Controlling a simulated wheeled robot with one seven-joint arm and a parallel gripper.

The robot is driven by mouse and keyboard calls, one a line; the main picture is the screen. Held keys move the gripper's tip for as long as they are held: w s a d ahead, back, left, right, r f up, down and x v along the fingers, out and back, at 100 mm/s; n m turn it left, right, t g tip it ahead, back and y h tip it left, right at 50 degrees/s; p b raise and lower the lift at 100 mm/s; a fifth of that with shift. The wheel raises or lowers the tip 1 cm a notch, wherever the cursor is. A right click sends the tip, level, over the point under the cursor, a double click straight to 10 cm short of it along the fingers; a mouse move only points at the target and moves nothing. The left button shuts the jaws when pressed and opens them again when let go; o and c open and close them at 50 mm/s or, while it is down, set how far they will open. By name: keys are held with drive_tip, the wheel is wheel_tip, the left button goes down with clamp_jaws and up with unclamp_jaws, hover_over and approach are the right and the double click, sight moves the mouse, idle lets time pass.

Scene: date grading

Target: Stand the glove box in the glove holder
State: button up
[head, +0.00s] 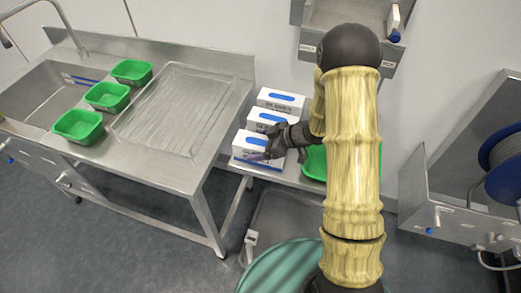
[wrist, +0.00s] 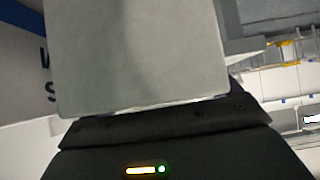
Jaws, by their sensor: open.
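Three white boxes with blue oval openings and dark lettering stand in a row on a low steel surface in the head view: a near box (head: 247,147), a middle box (head: 262,121) and a far box (head: 281,100). Their print is too small to read. My gripper (head: 262,157) is open at the right side of the near box; I cannot tell whether it touches. In the wrist view a white box side with blue and dark letters (wrist: 30,65) shows at the left, and a plain grey surface blocks the middle. A steel wall bracket (head: 345,15) at the top may be the glove holder.
A steel sink table (head: 165,160) at the left holds a clear tray (head: 180,105) and green bins (head: 80,126). Another green bin (head: 314,163) is partly hidden behind my arm. A steel wall unit with a blue reel (head: 505,150) stands at the right.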

drive_tip(key=c, duration=1.4)
wheel_tip(320, 180, up, 10)
drive_tip(key=shift+r+p, duration=0.1)
drive_tip(key=shift+p, duration=0.2)
